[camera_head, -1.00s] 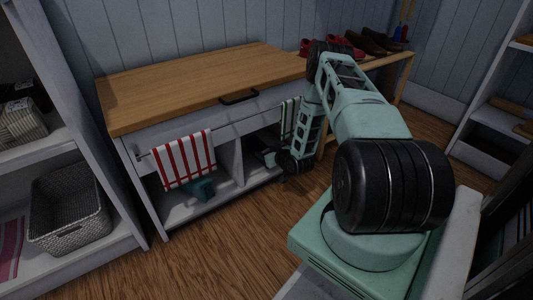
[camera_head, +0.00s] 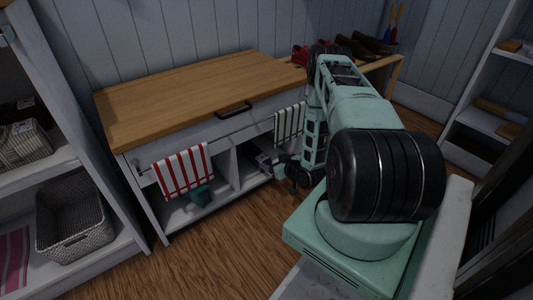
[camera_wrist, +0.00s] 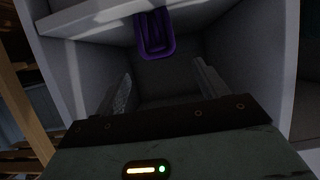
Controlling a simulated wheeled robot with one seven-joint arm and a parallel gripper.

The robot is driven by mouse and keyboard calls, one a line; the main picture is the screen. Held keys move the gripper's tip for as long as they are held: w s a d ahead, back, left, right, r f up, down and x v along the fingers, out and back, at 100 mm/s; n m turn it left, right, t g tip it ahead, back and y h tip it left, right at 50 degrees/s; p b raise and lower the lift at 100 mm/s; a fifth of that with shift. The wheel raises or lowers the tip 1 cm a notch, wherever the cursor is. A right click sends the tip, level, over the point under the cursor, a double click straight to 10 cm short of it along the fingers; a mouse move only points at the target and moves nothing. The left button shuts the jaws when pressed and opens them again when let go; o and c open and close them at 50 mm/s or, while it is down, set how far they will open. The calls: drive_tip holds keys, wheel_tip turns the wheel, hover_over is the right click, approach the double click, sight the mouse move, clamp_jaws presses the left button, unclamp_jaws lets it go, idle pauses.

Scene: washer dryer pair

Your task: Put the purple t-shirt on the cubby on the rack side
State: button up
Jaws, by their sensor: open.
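The purple t-shirt (camera_wrist: 154,35), folded into a small bundle, is in a white cubby, at the top of the wrist view against a pale board. A small purple patch (camera_head: 264,158) shows in the right compartment of the wood-topped cabinet (camera_head: 205,85) in the head view, partly hidden by my arm. My gripper (camera_wrist: 166,88) is open, with nothing between its fingers. It is apart from the t-shirt and faces into the cubby. In the head view my gripper (camera_head: 284,172) is in front of the right compartment, its fingers hard to make out.
A red-striped towel (camera_head: 182,171) and a green-striped towel (camera_head: 290,130) hang on the cabinet's front rail. A teal object (camera_head: 200,194) sits in the left compartment. A wooden rack (camera_head: 390,75) with shoes stands at right. Shelves with a basket (camera_head: 75,220) stand at left. Floor in front is clear.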

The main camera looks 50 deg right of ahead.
drive_tip(key=v, duration=0.2)
drive_tip(key=shift+s+a+r+p, duration=0.1)
drive_tip(key=shift+s+p, duration=0.15)
drive_tip(key=shift+p, duration=0.1)
idle(0.4)
